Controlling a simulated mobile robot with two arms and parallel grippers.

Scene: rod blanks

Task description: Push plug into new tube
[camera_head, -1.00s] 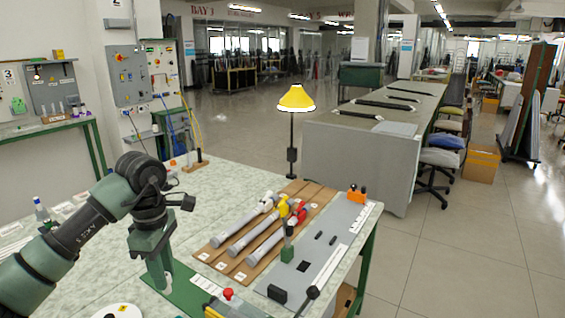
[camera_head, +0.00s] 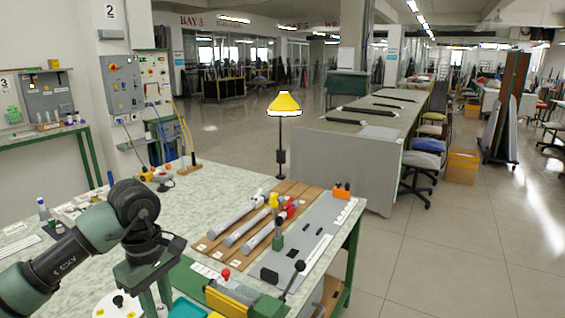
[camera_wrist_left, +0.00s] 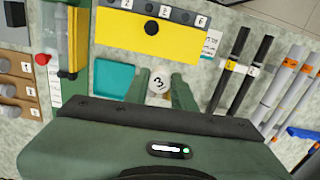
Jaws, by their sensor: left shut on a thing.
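My left gripper (camera_wrist_left: 159,88) is shut on a small pale round piece marked 3 (camera_wrist_left: 158,84), seen end-on between its fingers in the left wrist view. In the head view this gripper (camera_head: 157,297) points down at the bottom edge, and the piece cannot be made out there. I cannot tell whether it is the plug. Grey tubes (camera_head: 240,231) with white, yellow and red end fittings lie on a brown slatted board, apart from the gripper. My right gripper is out of view.
A teal tray (camera_wrist_left: 117,70) is beside the left fingers. A yellow block (camera_wrist_left: 120,32) with numbered labels stands beyond it. A yellow and green fixture (camera_head: 230,297) with a black lever is near the front. A yellow lamp (camera_head: 283,104) stands behind the board. The table's left middle is largely clear.

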